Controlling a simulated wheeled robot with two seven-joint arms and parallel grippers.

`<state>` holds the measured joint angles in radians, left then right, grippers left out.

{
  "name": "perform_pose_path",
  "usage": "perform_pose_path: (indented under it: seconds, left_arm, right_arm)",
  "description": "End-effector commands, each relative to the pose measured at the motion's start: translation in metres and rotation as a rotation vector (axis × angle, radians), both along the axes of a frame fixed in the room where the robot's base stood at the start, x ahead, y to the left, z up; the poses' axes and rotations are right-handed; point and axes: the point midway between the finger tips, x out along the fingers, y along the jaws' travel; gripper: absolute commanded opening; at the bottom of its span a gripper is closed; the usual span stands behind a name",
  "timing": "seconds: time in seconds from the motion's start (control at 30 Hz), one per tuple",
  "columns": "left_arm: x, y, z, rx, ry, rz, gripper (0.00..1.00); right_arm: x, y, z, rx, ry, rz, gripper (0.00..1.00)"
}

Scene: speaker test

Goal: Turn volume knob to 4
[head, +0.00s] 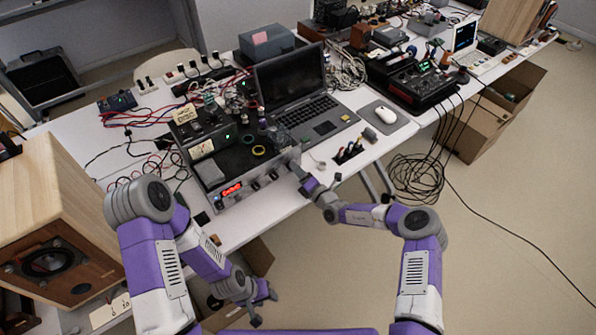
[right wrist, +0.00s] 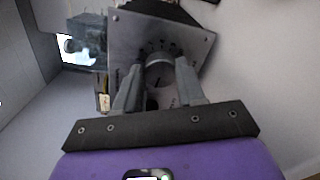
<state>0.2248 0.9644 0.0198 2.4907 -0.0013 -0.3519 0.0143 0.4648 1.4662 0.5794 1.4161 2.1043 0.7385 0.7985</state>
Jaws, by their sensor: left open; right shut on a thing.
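The volume knob (right wrist: 158,74) is a round silvery knob on a grey front panel (right wrist: 190,42), with small dark scale marks around it. In the right wrist view my right gripper (right wrist: 160,66) has one finger on each side of the knob and is shut on it. The scale numbers are too small to read. In the head view my right gripper (head: 296,170) is at the right end of the device's front panel (head: 243,190), hiding the knob. My left gripper (head: 263,303) is open and empty, low in front of the table.
The panel also has a red lit display (head: 231,189) and other knobs. A laptop (head: 300,105) and a mouse (head: 386,114) are behind and to the right. A wooden speaker (head: 55,210) stands at the left. Cables (head: 418,178) hang off the table at the right.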

Motion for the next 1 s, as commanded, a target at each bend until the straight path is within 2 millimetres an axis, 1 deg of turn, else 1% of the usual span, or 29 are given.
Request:
perform_pose_path:
  seconds: [0.6,1.0]
  left_arm:
    - [0.0000,0.0000,-0.0046,0.000,0.000,0.000,0.43]
    - [0.0000,0.0000,-0.0089,0.000,0.000,0.000,0.43]
  right_arm:
    - [0.0000,-0.0003,-0.0026,0.473,0.343,-0.001,0.09]
    - [-0.0002,0.0001,-0.0030,0.706,0.512,0.000,0.09]
